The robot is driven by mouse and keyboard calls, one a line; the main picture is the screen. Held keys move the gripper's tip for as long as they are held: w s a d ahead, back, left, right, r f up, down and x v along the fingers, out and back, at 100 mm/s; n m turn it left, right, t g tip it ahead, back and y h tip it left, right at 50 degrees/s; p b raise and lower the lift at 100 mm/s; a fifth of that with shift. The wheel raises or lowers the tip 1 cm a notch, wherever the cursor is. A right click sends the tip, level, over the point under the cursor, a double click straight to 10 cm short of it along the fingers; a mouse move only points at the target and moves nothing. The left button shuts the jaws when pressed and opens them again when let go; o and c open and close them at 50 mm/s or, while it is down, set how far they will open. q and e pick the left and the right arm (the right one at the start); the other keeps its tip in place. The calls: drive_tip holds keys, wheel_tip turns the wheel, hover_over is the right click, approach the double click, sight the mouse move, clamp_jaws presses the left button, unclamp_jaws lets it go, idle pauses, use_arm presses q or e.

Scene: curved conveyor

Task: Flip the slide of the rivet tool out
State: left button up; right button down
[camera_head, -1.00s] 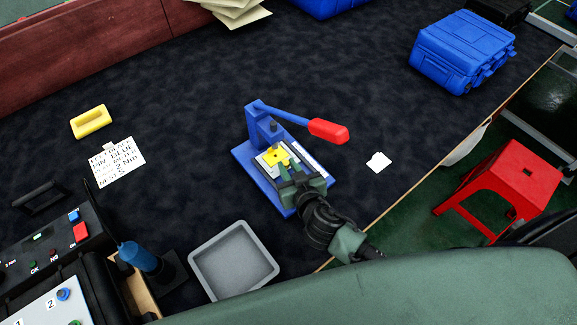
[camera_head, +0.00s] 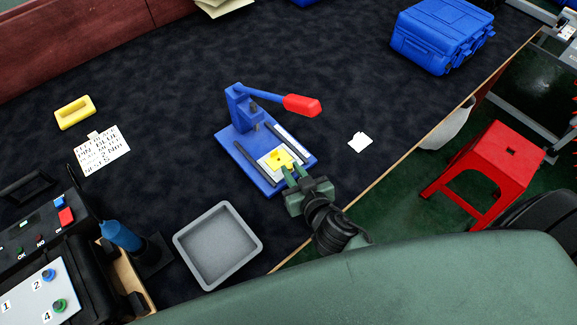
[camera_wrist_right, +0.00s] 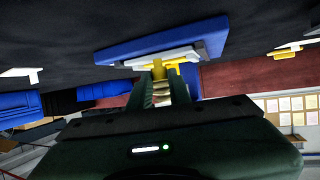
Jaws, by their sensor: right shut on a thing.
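The blue rivet tool (camera_head: 238,110) stands on the dark table, with its red-handled lever (camera_head: 300,105) pointing right. Its slide, a pale plate with a yellow piece on it (camera_head: 280,159), sits between two rails at the front end of the blue base. My right gripper (camera_head: 291,174) is at the slide's front edge. In the right wrist view its fingers (camera_wrist_right: 166,88) are shut on a yellow part of the slide (camera_wrist_right: 160,68), with the blue base (camera_wrist_right: 150,42) beyond. My left gripper is not in view.
A grey tray (camera_head: 236,203) stands left of my right arm. A white piece (camera_head: 360,142) lies right of the tool. A yellow block (camera_head: 75,112) and a printed card (camera_head: 103,150) lie at the left. The table edge runs close to the right.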

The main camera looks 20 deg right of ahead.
drive_tip(key=shift+f, duration=0.1)
drive_tip(key=c, duration=1.3)
unclamp_jaws()
drive_tip(key=shift+d, duration=0.1)
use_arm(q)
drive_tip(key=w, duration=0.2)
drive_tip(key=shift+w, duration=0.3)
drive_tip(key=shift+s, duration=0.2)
use_arm(e)
drive_tip(key=shift+s, duration=0.1)
drive_tip(key=shift+s, duration=0.35)
drive_tip(key=b+v, duration=0.1)
drive_tip(key=v, duration=0.5)
drive_tip(key=shift+s, duration=0.1)
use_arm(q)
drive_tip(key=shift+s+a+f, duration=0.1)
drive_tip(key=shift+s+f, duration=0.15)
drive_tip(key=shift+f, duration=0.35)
use_arm(e)
drive_tip(key=shift+s+r, duration=0.3)
drive_tip(key=shift+r, duration=0.1)
